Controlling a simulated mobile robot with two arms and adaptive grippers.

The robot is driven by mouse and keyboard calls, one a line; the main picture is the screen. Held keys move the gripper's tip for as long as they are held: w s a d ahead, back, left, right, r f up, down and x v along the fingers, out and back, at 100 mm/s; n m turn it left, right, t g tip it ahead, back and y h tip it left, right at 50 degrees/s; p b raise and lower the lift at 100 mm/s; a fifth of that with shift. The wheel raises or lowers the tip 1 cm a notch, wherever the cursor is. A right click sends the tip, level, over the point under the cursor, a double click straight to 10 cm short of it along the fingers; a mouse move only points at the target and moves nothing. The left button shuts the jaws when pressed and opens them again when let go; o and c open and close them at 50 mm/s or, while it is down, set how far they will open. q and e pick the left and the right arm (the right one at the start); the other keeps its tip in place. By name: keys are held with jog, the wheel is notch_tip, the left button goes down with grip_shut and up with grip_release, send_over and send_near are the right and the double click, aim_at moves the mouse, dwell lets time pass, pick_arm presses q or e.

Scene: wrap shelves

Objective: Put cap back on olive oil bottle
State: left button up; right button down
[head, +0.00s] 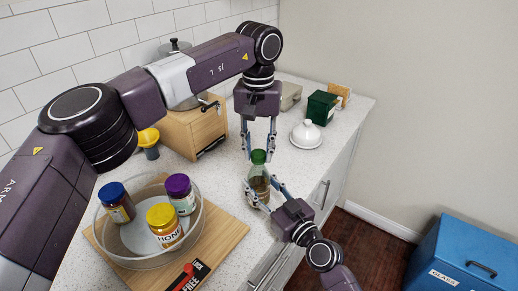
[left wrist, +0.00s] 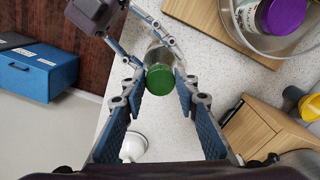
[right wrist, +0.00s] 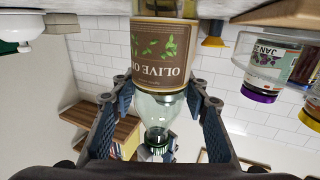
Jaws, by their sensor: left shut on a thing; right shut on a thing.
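The olive oil bottle (head: 259,182) stands upright near the counter's front edge; its label (right wrist: 160,52) appears upside down in the right wrist view. My right gripper (head: 264,192) is shut on the bottle's body from the front. The green cap (head: 258,156) is at the bottle's top, and it also shows in the left wrist view (left wrist: 160,77). My left gripper (head: 259,151) points down from above and is shut on the cap, with a finger on each side. The cap looks in line with the neck (right wrist: 156,108). I cannot tell whether it is fully seated.
A round glass dish (head: 104,243) with several jars sits on a wooden board (head: 232,228) left of the bottle. A wooden box (head: 190,135) stands behind. A white lidded dish (head: 307,134) and a green box (head: 321,107) are to the right. A blue bin (head: 455,255) stands on the floor.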

pick_arm(q)
jog(key=o, duration=0.8)
jog(key=shift+o, duration=0.2)
jog(key=shift+r, duration=0.1)
notch_tip(320, 180, up, 12)
pick_arm(e)
jog(key=c, duration=1)
grip_release()
jog(key=shift+c, duration=0.2)
jog(key=shift+s, duration=0.1)
